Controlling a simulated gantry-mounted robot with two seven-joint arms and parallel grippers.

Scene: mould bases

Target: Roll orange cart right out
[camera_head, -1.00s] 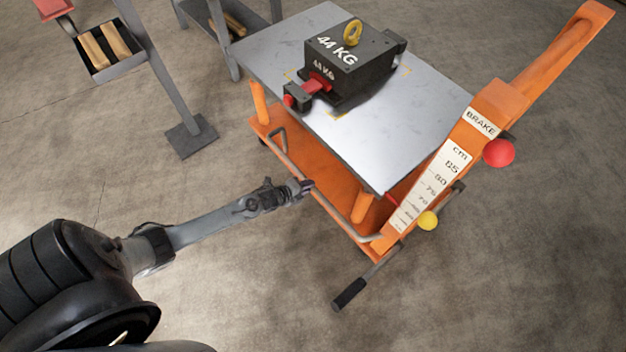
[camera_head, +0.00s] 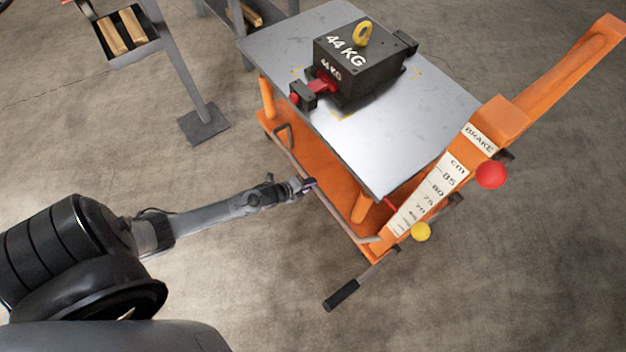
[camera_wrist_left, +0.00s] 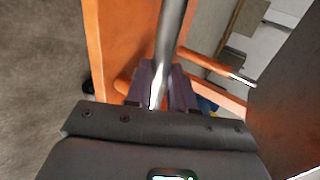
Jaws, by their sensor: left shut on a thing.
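The orange cart (camera_head: 328,178) stands on the concrete floor with a grey metal top (camera_head: 400,120). A black mould base marked 44 KG (camera_head: 352,68), with a yellow lifting eye, sits on the top. A grey side rail (camera_head: 318,190) runs along the cart's near side. My left gripper (camera_head: 308,185) reaches in from the left and is shut on this rail. In the left wrist view the rail (camera_wrist_left: 170,35) passes between the purple finger pads (camera_wrist_left: 162,88). My right gripper is not in view.
The cart's orange column carries a BRAKE label, a cm scale, a red knob (camera_head: 491,174) and a yellow knob (camera_head: 421,231). A black-gripped pedal bar (camera_head: 342,295) sticks out low in front. A grey stand (camera_head: 203,124) is at upper left. Floor to the right is clear.

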